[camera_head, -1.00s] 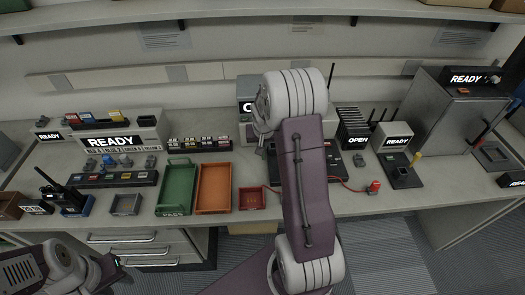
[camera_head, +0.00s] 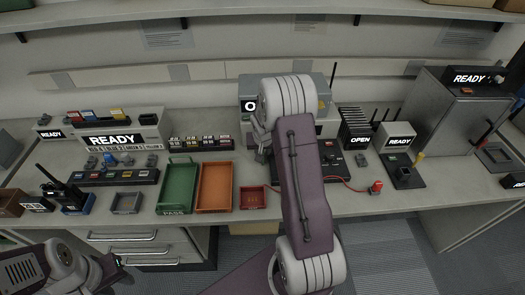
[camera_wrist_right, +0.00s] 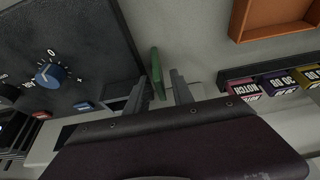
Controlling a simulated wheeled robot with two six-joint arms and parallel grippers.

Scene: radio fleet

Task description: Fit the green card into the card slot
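The green card (camera_wrist_right: 154,62) stands nearly edge-on between the fingers of my right gripper (camera_wrist_right: 160,75) in the right wrist view. It lies close to the left finger, and a narrow gap seems to show on its right side. I cannot tell whether the fingers grip it. A dark panel with a blue dial (camera_wrist_right: 48,73) lies left of the card in the wrist view. I cannot clearly make out the card slot.
A rack of coloured cards (camera_head: 200,144) stands behind the green tray (camera_head: 172,198) and orange tray (camera_head: 213,190). A small red tray (camera_head: 252,205) is beside my right arm. A red cable and red knob (camera_head: 376,187) lie to its right. Bare worktop shows at the front right.

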